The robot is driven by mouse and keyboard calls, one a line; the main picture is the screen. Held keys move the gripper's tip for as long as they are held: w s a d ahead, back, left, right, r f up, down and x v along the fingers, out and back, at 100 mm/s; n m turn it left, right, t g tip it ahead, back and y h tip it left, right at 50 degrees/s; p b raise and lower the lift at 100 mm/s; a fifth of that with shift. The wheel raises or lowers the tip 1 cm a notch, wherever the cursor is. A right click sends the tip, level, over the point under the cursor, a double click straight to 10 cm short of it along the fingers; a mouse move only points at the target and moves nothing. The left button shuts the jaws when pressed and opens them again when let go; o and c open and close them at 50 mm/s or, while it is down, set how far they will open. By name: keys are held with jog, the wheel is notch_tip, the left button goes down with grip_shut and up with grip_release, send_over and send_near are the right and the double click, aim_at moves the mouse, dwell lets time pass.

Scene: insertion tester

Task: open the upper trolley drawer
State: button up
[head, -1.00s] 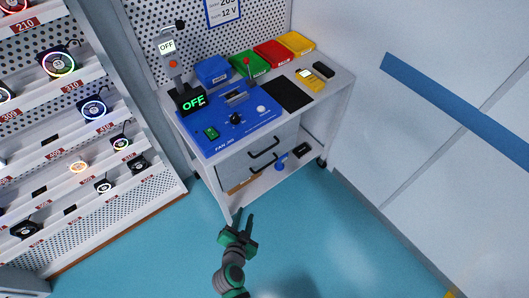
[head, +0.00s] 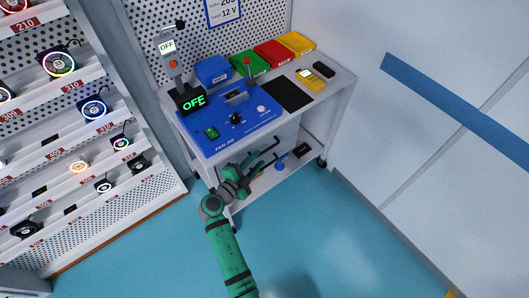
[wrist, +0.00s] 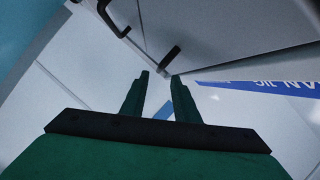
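The trolley (head: 330,118) stands ahead with a blue fan jig on top. Its drawer fronts are under the tabletop, mostly hidden by my arm in the head view. In the wrist view the upper drawer (wrist: 235,45) shows as a grey front with a dark bar handle (wrist: 172,55), and it looks shut. The lower handle (wrist: 112,18) is farther left. My gripper (head: 256,160) is in front of the drawers. In the wrist view my gripper (wrist: 160,76) has its two fingers apart, with nothing between them. The upper handle is just beyond the fingertips; contact cannot be told.
The blue jig (head: 230,122), colored bins (head: 272,53) and a yellow meter (head: 312,80) are on the tabletop. A fan rack (head: 75,140) stands at left and a wall (head: 440,130) at right. The blue floor (head: 330,230) in front is clear.

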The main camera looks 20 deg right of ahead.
aim_at(265, 151)
jog(key=shift+x, duration=3)
grip_shut()
